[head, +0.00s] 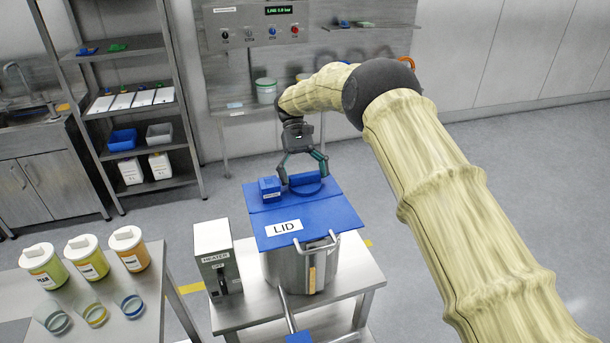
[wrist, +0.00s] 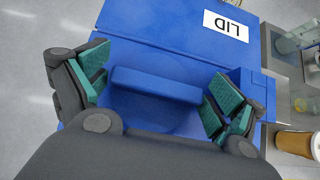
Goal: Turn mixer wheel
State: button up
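The mixer wheel (head: 306,186) is a blue round disc with a raised bar across it, on top of the blue lid (head: 318,211) of the steel pot (head: 302,268). The bar of the wheel (wrist: 155,86) also shows in the wrist view. My gripper (head: 303,175) points down over the wheel. In the wrist view its green-padded fingers (wrist: 155,95) are spread wide, one near each end of the bar, with narrow gaps apparent. The near part of the disc is partly hidden by my gripper body.
A blue box (head: 270,188) stands on the lid left of the wheel. A heater box (head: 217,256) stands beside the pot on the steel cart (head: 255,306). A side table at left holds labelled tubs (head: 87,257) and glass jars. Open floor lies to the right.

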aim_at(305, 174)
jog(key=shift+r, duration=0.2)
jog(key=shift+w+r, duration=0.15)
jog(key=shift+r, duration=0.4)
notch_tip(305, 174, up, 9)
jog(key=shift+f, duration=0.1)
dwell(0.8)
